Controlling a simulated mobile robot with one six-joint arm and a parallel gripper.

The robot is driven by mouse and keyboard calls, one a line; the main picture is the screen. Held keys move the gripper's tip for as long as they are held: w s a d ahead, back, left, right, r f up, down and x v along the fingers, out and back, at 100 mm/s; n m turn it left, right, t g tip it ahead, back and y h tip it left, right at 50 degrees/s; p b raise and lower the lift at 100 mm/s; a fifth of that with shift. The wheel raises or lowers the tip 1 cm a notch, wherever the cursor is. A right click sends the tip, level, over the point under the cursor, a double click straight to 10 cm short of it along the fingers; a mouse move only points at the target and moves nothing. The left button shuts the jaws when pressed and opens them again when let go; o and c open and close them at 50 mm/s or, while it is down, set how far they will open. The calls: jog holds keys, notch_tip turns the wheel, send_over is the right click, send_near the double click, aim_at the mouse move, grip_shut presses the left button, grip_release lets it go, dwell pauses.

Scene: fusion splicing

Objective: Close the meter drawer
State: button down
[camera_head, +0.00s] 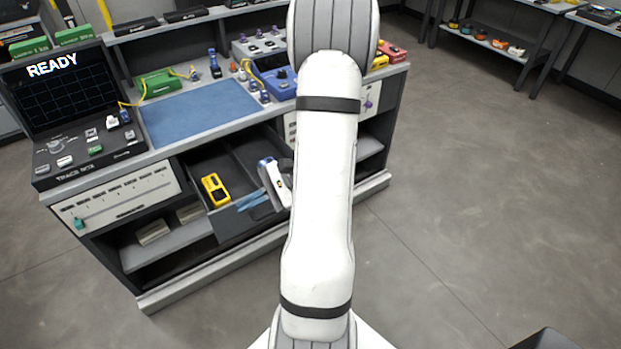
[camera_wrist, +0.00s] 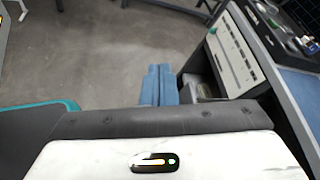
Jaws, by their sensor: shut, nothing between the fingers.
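The meter drawer (camera_head: 237,223) is pulled out of the middle of the bench, below the blue mat, in the head view. A yellow meter (camera_head: 215,189) lies in its left part. My gripper (camera_head: 252,201) has blue fingers, which show over the drawer's front area, to the right of the meter. The fingers are together and empty, pointing left along the bench. They also show in the wrist view (camera_wrist: 159,85). I cannot tell whether they touch the drawer front. My arm hides the drawer's right side.
The bench holds a trace box (camera_head: 88,160) with a READY screen (camera_head: 62,90), a blue mat (camera_head: 197,111) and a blue device (camera_head: 279,82). A lower shelf (camera_head: 165,248) holds small boxes. The floor (camera_head: 440,200) in front and to the right is clear.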

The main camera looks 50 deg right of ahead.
jog(key=s+d+f+m+t+h, duration=0.6)
jog(key=d+f+m+h, duration=0.3)
jog(key=d, duration=0.3)
jog(key=s+d+f+m+t+h, duration=0.5)
jog(key=d+f+m+h, duration=0.3)
jog(key=d+m, duration=0.4)
jog(key=w+d+f+n+y+p, duration=0.1)
jog(key=w+d, duration=0.3)
jog(key=w, duration=0.9)
